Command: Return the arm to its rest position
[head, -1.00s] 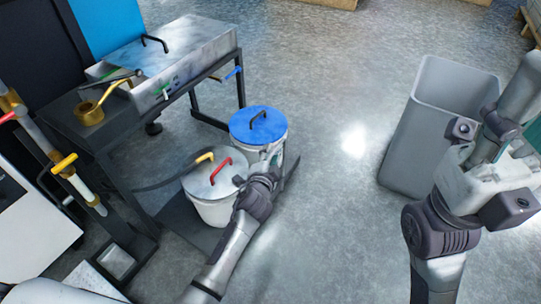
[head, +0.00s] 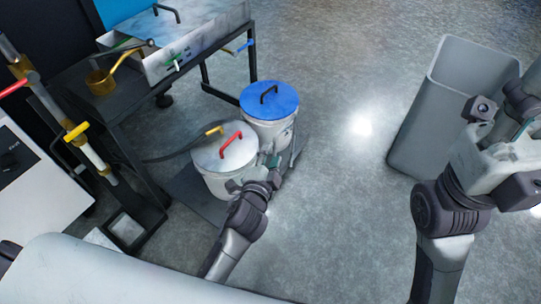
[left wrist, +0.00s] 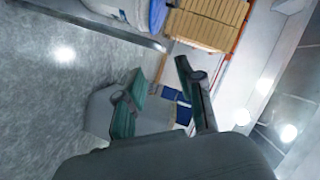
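My left gripper (head: 281,160) is in front of the right edge of the white bucket with the red handle (head: 224,151) in the head view. Whether it touches the bucket cannot be told. In the left wrist view its two green-padded fingers (left wrist: 160,72) stand apart with nothing between them. My left arm reaches up from the bottom of the head view. My right arm is folded upward at the right edge. The right gripper (head: 521,130) is partly hidden by its own links and the frame edge, so its opening is unclear.
A blue-lidded bucket (head: 269,101) stands behind the white one. A tall grey bin (head: 413,130) stands at right, behind my right arm. A dark bench (head: 140,108) with a metal tray (head: 200,50) is at left. The floor (head: 335,165) between buckets and bin is clear.

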